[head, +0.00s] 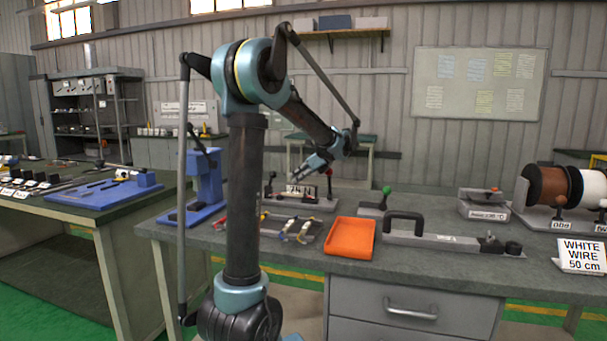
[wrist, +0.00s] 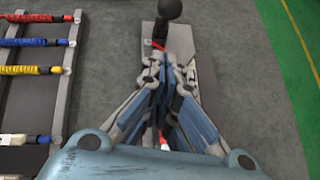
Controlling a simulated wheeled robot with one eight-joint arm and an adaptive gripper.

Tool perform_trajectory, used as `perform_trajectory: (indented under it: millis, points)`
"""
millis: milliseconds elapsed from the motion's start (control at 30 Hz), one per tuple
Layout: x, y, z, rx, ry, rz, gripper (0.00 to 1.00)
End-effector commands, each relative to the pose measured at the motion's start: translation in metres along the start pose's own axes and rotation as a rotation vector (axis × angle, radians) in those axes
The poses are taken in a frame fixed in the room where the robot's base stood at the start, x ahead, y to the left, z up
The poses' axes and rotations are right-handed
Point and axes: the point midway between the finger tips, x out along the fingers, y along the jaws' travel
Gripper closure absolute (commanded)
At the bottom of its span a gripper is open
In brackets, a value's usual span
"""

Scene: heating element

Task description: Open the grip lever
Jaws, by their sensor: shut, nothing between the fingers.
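A small grey fixture (head: 300,202) stands at the back of the bench. It has a black ball lever (head: 272,175) at its left end and a red-knobbed lever (head: 329,172) at its right. Which one is the grip lever I cannot tell for certain. My gripper (head: 297,177) is above the fixture, pointing down, shut and empty. In the wrist view the closed fingers (wrist: 165,85) cover the middle of the grey base plate (wrist: 207,75). The black ball knob (wrist: 169,10) shows just past the fingertips; contact cannot be told. Small red bits show around the fingers.
A rack of coloured wires (wrist: 36,70) lies on the near side of the fixture. An orange tray (head: 350,238), a green-knobbed fixture (head: 375,207) and a black-handled device (head: 440,240) stand to the right. A blue press (head: 203,185) stands to the left.

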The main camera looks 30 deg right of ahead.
Motion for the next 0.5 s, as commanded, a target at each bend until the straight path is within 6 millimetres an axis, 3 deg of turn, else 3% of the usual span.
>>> perform_trajectory:
  millis: [200,500]
  points:
    - [0.032,0.001,0.011,-0.003,0.000,0.002,1.00]
    - [0.048,0.001,0.028,-0.002,0.000,0.000,1.00]
